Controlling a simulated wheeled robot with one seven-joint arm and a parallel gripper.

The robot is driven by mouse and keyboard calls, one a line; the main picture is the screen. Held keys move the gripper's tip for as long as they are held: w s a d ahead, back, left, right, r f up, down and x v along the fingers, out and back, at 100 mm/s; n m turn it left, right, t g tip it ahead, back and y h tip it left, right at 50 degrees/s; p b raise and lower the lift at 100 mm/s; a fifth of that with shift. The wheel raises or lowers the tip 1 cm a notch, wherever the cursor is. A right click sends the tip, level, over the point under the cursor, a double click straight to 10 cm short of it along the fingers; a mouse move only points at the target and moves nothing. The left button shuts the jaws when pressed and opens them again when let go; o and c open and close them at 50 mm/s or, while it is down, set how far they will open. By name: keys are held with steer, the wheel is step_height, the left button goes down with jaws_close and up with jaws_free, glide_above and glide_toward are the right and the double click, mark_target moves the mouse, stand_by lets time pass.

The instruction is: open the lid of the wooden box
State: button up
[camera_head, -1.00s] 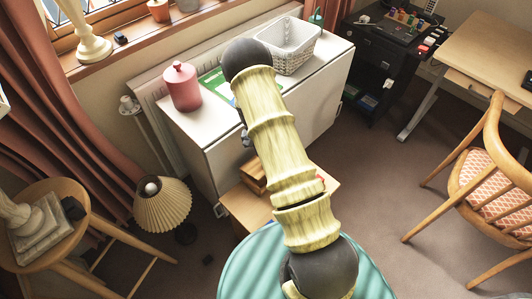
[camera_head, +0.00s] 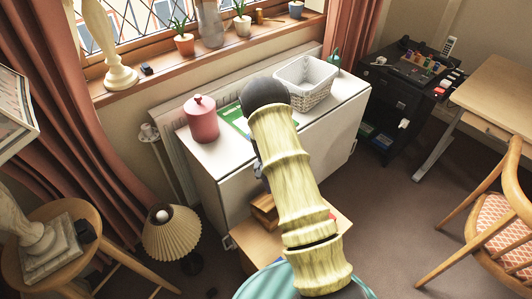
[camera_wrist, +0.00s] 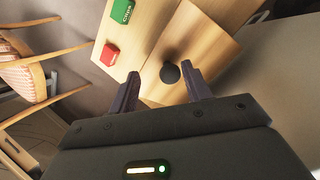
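The wooden box (camera_head: 264,211) stands on a low wooden table, partly hidden behind my arm in the head view. In the wrist view, a wooden panel (camera_wrist: 205,50), which seems to be part of the box, lies ahead of my gripper. A dark round thing (camera_wrist: 170,73), possibly a knob, shows between the fingertips; I cannot tell if it is fixed to the wood. My gripper (camera_wrist: 160,88) is open, its two dark fingers apart with nothing clearly held. In the head view the gripper is hidden behind my arm.
A red box (camera_wrist: 110,54) and a green box (camera_wrist: 122,11) lie on the low table (camera_wrist: 145,40). Behind is a white cabinet (camera_head: 318,135) with a pink canister (camera_head: 201,119) and a white basket (camera_head: 305,84). A pleated lamp (camera_head: 172,232) stands at left, a wooden chair (camera_head: 487,220) at right.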

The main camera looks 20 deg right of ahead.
steer(key=w+p+v, duration=0.1)
steer(key=p+v, duration=0.9)
steer(key=v, duration=0.9)
steer(key=shift+w+a+f, duration=0.2)
steer(key=shift+f, duration=0.15)
stand_by(1.2)
stand_by(0.4)
steer(key=v, duration=1.7)
steer(key=shift+r, duration=0.15)
steer(key=shift+w, duration=0.1)
steer(key=shift+c, duration=0.2)
